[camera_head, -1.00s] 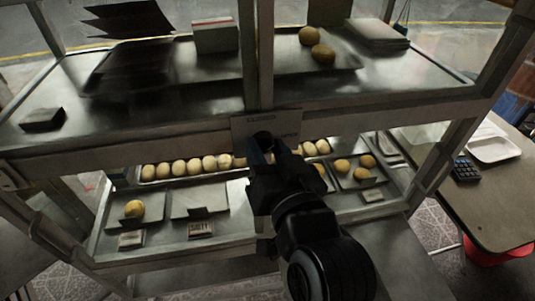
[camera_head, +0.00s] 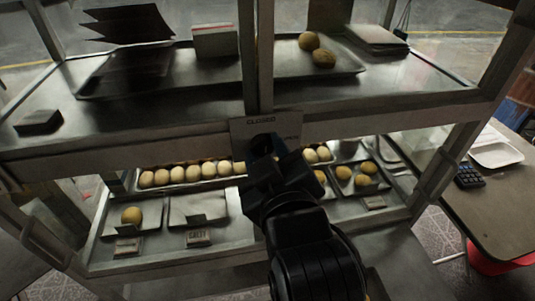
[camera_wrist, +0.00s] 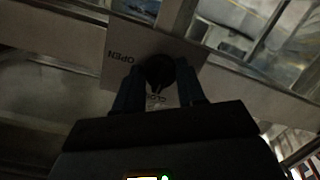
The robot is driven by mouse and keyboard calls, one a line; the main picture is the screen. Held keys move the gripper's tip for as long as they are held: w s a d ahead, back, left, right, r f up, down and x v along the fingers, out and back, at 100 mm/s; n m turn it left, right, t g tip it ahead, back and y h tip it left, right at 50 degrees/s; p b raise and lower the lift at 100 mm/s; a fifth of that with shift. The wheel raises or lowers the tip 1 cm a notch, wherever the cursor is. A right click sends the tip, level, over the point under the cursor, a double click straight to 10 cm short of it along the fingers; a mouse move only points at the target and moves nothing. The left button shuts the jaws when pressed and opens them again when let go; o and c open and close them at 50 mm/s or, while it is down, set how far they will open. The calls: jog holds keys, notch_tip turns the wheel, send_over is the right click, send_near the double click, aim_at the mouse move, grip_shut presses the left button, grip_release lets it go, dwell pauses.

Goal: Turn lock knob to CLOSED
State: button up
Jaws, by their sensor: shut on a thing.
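The lock knob (camera_head: 263,143) is a round dark knob on a pale square plate (camera_head: 239,130) on the display case's front beam. The plate reads CLOSED along its top; lettering at its right edge is partly covered by my gripper. My gripper (camera_head: 268,154) reaches up to the knob from below, its body tilted. In the wrist view the knob (camera_wrist: 160,71) sits between the two fingers (camera_wrist: 159,86), which are shut on it. The word OPEN is readable on the plate (camera_wrist: 118,75) there, upside down. The knob's pointing direction is too dark to tell.
The glass case has an upper shelf with trays (camera_head: 290,62), buns and a white box (camera_head: 214,40). The lower shelf holds several bun trays (camera_head: 154,217) behind and beside my arm. A side table (camera_head: 490,203) with a calculator (camera_head: 468,176) stands at right.

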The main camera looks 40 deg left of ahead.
jog(key=shift+n, duration=0.4)
jog(key=o, duration=1.1)
jog(key=shift+c, duration=0.2)
jog(key=b+v, duration=0.1)
jog(key=v, duration=0.6)
jog(key=shift+s+d, duration=0.25)
jog(key=shift+d, duration=0.05)
